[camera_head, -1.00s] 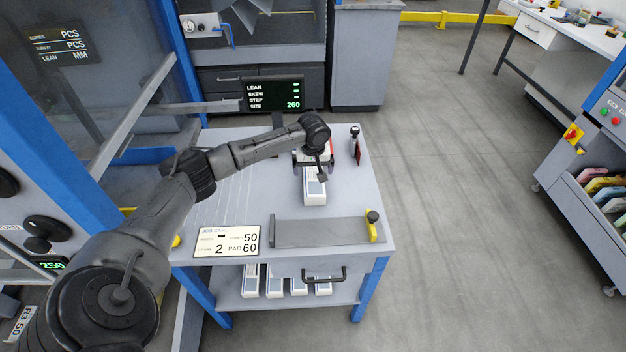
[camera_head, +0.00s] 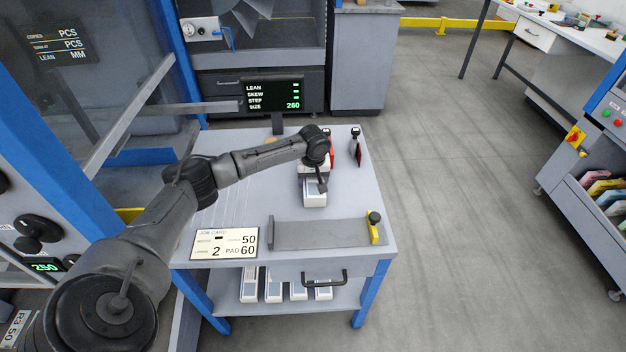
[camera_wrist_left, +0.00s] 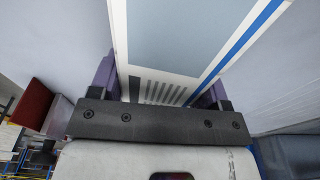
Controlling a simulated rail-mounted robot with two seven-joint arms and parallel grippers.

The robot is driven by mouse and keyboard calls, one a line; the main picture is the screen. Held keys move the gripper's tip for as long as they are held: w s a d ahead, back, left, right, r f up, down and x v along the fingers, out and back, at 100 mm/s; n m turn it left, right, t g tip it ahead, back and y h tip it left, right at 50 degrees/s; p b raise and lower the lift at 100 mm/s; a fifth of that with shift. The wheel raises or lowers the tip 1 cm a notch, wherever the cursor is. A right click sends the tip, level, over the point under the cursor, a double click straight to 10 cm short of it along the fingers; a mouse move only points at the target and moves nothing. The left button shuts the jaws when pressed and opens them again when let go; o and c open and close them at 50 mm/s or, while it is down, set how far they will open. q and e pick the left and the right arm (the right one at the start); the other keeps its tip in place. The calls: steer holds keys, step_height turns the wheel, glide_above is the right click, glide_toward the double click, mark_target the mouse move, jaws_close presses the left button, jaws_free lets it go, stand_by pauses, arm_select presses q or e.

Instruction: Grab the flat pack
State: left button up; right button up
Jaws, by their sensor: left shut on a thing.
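The flat pack (camera_head: 314,198) is a white box with a grey panel. It is at the table's back half in the head view, partly covered by my left gripper (camera_head: 316,176). In the left wrist view the pack (camera_wrist_left: 185,40) shows its grey panel, a blue stripe and printed lines at its near end. The purple fingers of my left gripper (camera_wrist_left: 158,82) are on both sides of it, shut on it. I cannot tell whether its underside touches the table. My right gripper is not in view.
A grey plate (camera_head: 320,233) with a yellow clamp (camera_head: 375,228) and a job card (camera_head: 224,243) are at the table's front. Several similar white packs (camera_head: 272,288) are on the lower shelf. A display (camera_head: 273,93) is behind.

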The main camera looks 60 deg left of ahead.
arm_select(q)
steer(key=c, duration=0.4)
steer(key=shift+c, duration=0.3)
